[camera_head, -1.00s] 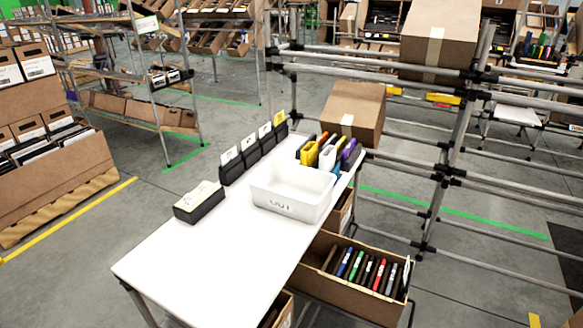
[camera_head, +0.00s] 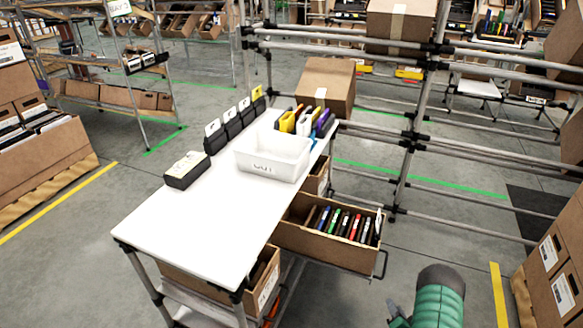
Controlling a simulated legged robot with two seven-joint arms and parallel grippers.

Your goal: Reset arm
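My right arm or gripper (camera_head: 432,297) shows at the bottom right edge as a ribbed green part with a dark grey cap, over the floor and clear of the table. Its fingers cannot be made out, so I cannot tell whether it is open or shut. My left gripper is not in view. The white table (camera_head: 190,228) holds a white bin (camera_head: 272,157) marked "OUT", and nothing of mine touches either.
A black box (camera_head: 187,170) and several black holders (camera_head: 228,126) line the table's left side. A tilted carton (camera_head: 322,226) of coloured items juts out at its right. A pipe rack (camera_head: 410,140) stands behind. Stacked cartons (camera_head: 550,265) stand at the right edge.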

